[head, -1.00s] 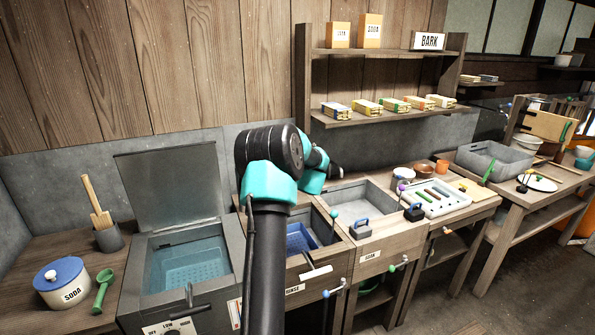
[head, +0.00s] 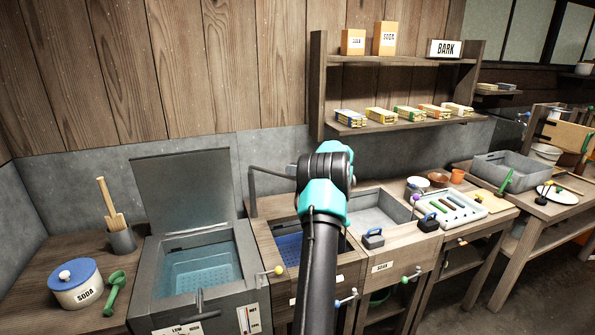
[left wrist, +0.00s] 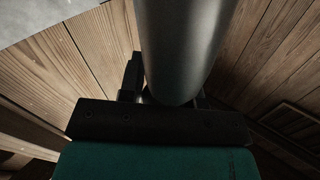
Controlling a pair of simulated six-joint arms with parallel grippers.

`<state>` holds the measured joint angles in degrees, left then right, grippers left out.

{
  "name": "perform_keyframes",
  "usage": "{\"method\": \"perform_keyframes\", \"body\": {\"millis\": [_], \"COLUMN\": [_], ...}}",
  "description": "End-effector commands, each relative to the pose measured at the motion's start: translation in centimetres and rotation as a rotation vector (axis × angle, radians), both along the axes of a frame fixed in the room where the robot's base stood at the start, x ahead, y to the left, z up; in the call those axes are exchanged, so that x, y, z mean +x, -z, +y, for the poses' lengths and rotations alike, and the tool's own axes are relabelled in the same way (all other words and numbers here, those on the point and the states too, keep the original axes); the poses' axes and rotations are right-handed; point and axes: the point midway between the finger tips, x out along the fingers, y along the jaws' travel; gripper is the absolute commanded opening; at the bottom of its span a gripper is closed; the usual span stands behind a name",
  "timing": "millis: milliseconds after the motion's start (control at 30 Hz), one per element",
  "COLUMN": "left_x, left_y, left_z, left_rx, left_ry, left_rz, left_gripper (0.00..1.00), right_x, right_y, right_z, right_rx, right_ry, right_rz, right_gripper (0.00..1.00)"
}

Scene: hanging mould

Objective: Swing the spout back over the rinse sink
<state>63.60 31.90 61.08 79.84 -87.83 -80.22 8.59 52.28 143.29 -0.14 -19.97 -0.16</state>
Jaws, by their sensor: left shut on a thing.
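The spout (head: 271,172) is a thin dark pipe that rises behind the rinse sink and bends right. Its far end is hidden behind my left arm in the head view. In the left wrist view a large grey cylinder, apparently the spout (left wrist: 185,45), stands close against my left gripper (left wrist: 165,100), which is shut on it. In the head view my left wrist hides the fingers. The rinse sink (head: 268,233), with a blue basket (head: 290,247) inside, is partly covered by my left arm, which passes over its right part. My right gripper is not in view.
Left of the rinse sink stands a water-filled vat (head: 195,275) with its lid (head: 185,190) raised. To the right is a second sink (head: 375,212) with a dark-handled block (head: 373,238) on its front edge. A shelf (head: 400,122) hangs above.

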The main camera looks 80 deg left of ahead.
Motion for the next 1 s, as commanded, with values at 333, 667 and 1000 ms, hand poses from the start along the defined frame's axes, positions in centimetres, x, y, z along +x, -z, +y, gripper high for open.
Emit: {"method": "perform_keyframes", "body": {"millis": [333, 667, 1000], "left_x": [-0.1, 0.0, 2.3], "left_y": [-0.1, 0.0, 0.0], "left_z": [0.0, 0.0, -1.3], "left_rx": [0.002, 0.0, 0.0], "left_ry": [-0.001, 0.001, 0.003], "left_rz": [0.001, 0.001, 0.0], "left_gripper": [0.45, 0.56, 0.56], "right_x": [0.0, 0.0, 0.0], "right_y": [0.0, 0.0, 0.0], "right_z": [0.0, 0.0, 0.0], "right_rx": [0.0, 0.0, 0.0], "right_ry": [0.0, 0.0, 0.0], "right_rz": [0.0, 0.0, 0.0], "right_gripper": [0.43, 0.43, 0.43]}}
